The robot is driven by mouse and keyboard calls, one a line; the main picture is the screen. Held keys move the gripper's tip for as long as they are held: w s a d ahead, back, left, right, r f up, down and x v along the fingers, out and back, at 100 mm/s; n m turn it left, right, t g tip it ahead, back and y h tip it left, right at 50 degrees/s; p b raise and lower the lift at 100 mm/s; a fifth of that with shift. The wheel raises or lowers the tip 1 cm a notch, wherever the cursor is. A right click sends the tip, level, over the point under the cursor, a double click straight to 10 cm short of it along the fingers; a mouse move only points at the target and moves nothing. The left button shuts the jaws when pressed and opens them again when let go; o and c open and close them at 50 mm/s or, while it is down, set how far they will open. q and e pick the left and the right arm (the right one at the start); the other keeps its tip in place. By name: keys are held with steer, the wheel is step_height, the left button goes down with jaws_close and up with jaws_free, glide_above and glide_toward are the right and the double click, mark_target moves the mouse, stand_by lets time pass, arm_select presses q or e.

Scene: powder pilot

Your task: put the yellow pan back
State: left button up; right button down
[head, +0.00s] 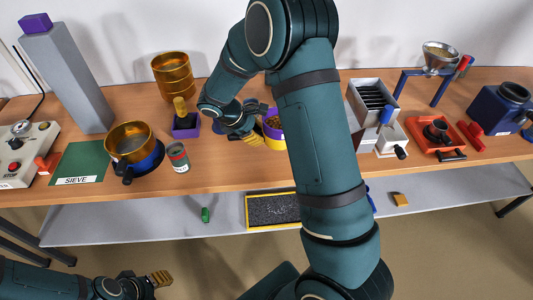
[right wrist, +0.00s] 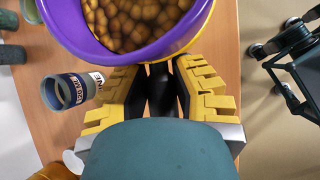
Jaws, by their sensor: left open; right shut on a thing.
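The yellow pan (head: 275,143) has a purple inner rim and holds many brown pellets. It is partly hidden behind my right arm in the head view, and it fills the top of the right wrist view (right wrist: 185,45). My right gripper (head: 258,138) is shut on the pan's black handle (right wrist: 161,88), with a yellow finger on each side of it. I cannot tell whether the pan touches the table. My left gripper (head: 158,279) is open and empty, low at the left, in front of the table.
A small labelled jar (head: 178,158) stands left of the pan. A purple stand (head: 185,126), brass sieves (head: 172,78) and a brass pan on a blue base (head: 130,142) by the green SIEVE mat (head: 70,163) are further left. A white-and-grey machine (head: 372,112) stands right of my arm.

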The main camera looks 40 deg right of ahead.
mark_target(263, 156)
step_height(263, 156, down, 8)
steer(key=shift+f+b, duration=0.2)
steer(key=shift+b, duration=0.75)
steer(key=shift+f, duration=0.15)
steer(key=c, duration=0.9)
jaws_free()
steer(key=shift+o, duration=0.2)
steer(key=shift+r, duration=0.35)
steer(key=p+v, duration=0.2)
steer(key=v, duration=0.9)
steer(key=shift+a+r, duration=0.2)
steer(key=shift+r, duration=0.1)
